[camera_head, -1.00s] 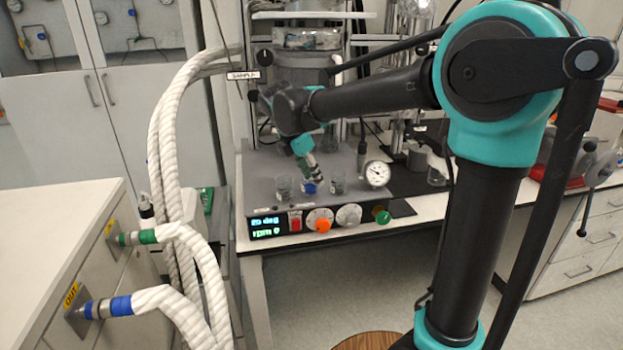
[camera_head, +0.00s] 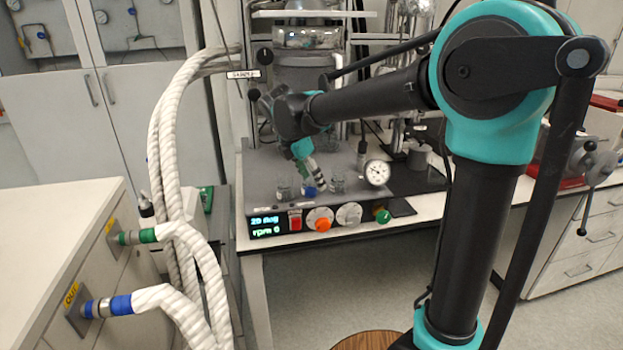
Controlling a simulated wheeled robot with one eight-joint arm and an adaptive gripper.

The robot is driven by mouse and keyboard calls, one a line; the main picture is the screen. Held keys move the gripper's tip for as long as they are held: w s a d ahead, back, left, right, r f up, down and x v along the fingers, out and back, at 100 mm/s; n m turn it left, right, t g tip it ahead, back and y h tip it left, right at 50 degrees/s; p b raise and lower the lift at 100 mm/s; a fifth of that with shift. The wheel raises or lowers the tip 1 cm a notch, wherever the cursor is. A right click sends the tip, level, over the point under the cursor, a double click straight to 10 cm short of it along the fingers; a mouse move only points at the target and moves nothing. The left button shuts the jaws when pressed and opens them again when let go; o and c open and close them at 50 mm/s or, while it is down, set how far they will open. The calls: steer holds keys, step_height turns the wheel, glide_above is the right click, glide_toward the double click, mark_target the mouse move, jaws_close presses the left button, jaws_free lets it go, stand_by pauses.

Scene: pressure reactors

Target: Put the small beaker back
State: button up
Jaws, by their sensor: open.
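Small clear glass beakers stand on the grey top of the control unit (camera_head: 262,190): one on the left (camera_head: 285,188) and one on the right (camera_head: 337,181). Between them is a small vessel with blue in it (camera_head: 309,190). I cannot tell which of these is the small beaker of the task. My gripper (camera_head: 318,184) points down at the blue one, open, with its fingers right by it. Whether they touch it is too small to tell. My wrist hides part of the area behind.
A pressure gauge (camera_head: 377,173) stands right of the beakers. The reactor vessel (camera_head: 305,75) rises behind. Knobs and a display (camera_head: 266,226) line the unit's front. White wrapped hoses (camera_head: 168,150) hang at the left.

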steer(key=v, duration=1.2)
steer(key=shift+c, duration=0.3)
stand_by(1.8)
